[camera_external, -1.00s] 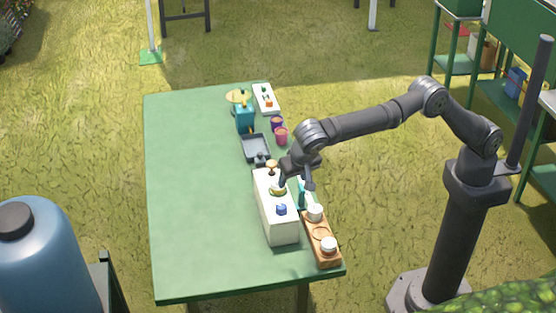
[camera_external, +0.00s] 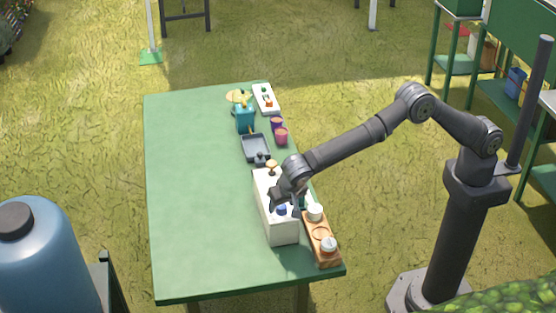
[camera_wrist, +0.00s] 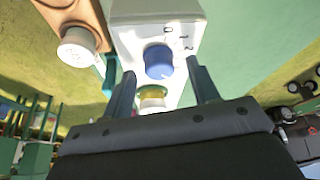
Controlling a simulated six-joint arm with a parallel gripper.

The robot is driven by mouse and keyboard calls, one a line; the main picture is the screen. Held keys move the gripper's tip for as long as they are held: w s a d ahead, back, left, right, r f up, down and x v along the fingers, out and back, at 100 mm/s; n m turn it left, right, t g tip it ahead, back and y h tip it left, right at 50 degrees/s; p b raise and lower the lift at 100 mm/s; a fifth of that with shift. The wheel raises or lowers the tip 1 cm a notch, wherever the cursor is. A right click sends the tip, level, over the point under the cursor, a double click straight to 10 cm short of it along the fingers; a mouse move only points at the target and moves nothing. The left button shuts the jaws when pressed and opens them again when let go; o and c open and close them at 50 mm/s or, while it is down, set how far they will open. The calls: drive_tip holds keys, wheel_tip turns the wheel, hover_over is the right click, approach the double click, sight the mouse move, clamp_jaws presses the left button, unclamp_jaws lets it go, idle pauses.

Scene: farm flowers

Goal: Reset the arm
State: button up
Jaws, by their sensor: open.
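My gripper (camera_external: 284,203) is over the top of a white box (camera_external: 281,234), towards its near end. In the wrist view its two fingers (camera_wrist: 160,67) are apart, one on either side of a blue knob (camera_wrist: 158,61) on the box (camera_wrist: 160,12). The knob also shows just below the gripper in the external view (camera_external: 281,210). I cannot tell whether the fingers touch it. A yellow and white round piece (camera_wrist: 152,95) shows between the fingers, partly hidden by the gripper body.
A wooden board (camera_external: 321,234) with white round pieces lies right of the box. A grey tray (camera_external: 256,148), two cups (camera_external: 281,136), a teal container (camera_external: 244,119) and a white panel (camera_external: 266,98) stand farther back. The left of the green table (camera_external: 195,210) is clear.

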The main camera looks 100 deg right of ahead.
drive_tip(key=shift+d+f, duration=0.15)
drive_tip(key=shift+f, duration=0.15)
drive_tip(key=shift+r, duration=0.1)
drive_tip(key=v, duration=1.7)
drive_tip(key=x, duration=1.7)
drive_tip(key=shift+f, duration=0.25)
drive_tip(key=shift+s+r+n+t, duration=0.15)
drive_tip(key=shift+n+t, duration=0.25)
drive_tip(key=shift+n, duration=0.5)
drive_tip(key=n+t+y, duration=0.1)
drive_tip(key=n, duration=0.2)
drive_tip(key=n+t+y, duration=0.1)
drive_tip(key=n, duration=0.3)
drive_tip(key=shift+d, duration=0.15)
drive_tip(key=n+y, duration=0.1)
drive_tip(key=n, duration=0.3)
drive_tip(key=shift+d+n+t+y, duration=0.1)
drive_tip(key=shift+n+t+y, duration=0.2)
drive_tip(key=shift+y, duration=0.1)
drive_tip(key=shift+d+n+y, duration=0.1)
drive_tip(key=shift+n+y, duration=0.7)
drive_tip(key=shift+n, duration=1.3)
